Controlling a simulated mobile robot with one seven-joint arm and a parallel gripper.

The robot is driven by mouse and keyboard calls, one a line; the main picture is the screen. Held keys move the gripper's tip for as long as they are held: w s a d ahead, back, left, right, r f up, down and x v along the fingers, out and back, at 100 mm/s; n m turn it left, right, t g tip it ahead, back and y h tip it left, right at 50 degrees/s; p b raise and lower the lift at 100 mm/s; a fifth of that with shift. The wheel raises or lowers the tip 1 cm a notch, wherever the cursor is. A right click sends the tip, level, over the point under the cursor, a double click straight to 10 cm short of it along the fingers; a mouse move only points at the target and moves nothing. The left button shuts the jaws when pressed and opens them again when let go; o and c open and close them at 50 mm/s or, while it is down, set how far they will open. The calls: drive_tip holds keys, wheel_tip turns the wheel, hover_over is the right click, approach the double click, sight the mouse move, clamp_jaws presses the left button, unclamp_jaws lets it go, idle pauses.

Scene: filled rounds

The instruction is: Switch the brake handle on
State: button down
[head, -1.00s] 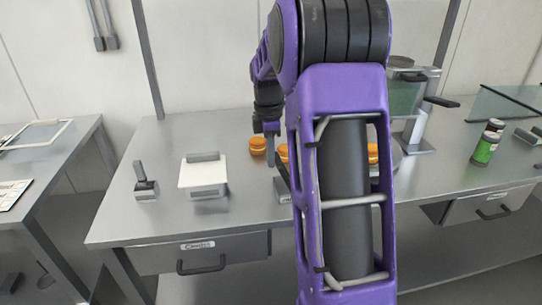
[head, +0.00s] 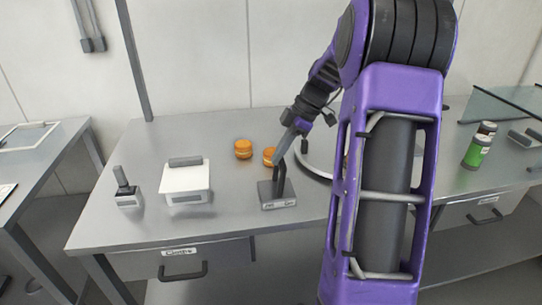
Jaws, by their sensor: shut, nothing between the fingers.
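Two small lever switches stand on the metal table, and their labels are too small for me to read. One lever switch (head: 278,192) is a dark grey block with a pale front label and a short upright lever, at the middle front of the table. The other lever switch (head: 128,195) stands at the left, its lever leaning left. I cannot tell by its label which is the brake handle. My gripper (head: 279,160) is shut and empty, pointing down at the top of the middle lever. I cannot tell whether it touches the lever.
A white-topped device (head: 185,178) sits between the two switches. Orange round items, one at the back (head: 243,149) and one beside my gripper (head: 269,156), lie behind. My arm hides the table's right middle.

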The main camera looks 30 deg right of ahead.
drive_tip(key=shift+s+d+f+t+y+b, duration=0.15)
drive_tip(key=shift+s+d+y+b, duration=0.1)
drive_tip(key=shift+d+y, duration=0.4)
drive_tip(key=shift+s+d+f+t+y+b, duration=0.2)
drive_tip(key=shift+d+y+b, duration=0.1)
drive_tip(key=shift+d+y, duration=0.35)
drive_tip(key=shift+s+d+f+t+y+b, duration=0.15)
drive_tip(key=shift+d+y+b, duration=0.1)
drive_tip(key=shift+d+y, duration=0.4)
drive_tip(key=shift+d, duration=0.15)
